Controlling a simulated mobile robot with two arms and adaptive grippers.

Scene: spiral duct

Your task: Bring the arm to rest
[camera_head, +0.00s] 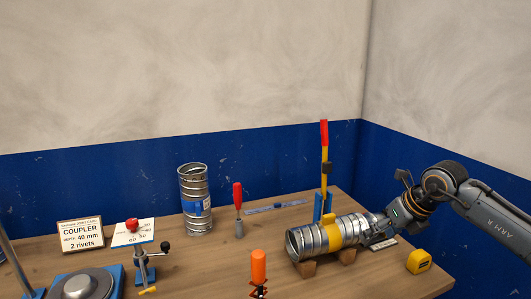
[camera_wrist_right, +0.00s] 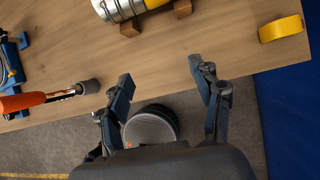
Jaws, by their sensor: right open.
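My right gripper (camera_head: 380,232) comes in from the right in the head view, by the right end of the lying spiral duct (camera_head: 308,240). In the right wrist view its two fingers (camera_wrist_right: 160,74) are spread apart with nothing between them. There they lie over the table's edge, apart from the duct (camera_wrist_right: 118,8) at the top. The duct lies on wooden blocks with a yellow band around it. I cannot tell the gripper's height above the table. My left gripper is not in view.
An upright duct piece (camera_head: 195,205), a red-handled tool (camera_head: 238,205) and a coupler sign (camera_head: 82,235) stand on the table. A red-and-yellow lever (camera_head: 325,165) rises behind the lying duct. An orange-handled tool (camera_head: 258,268) and a yellow tape measure (camera_head: 419,261) are nearer the front.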

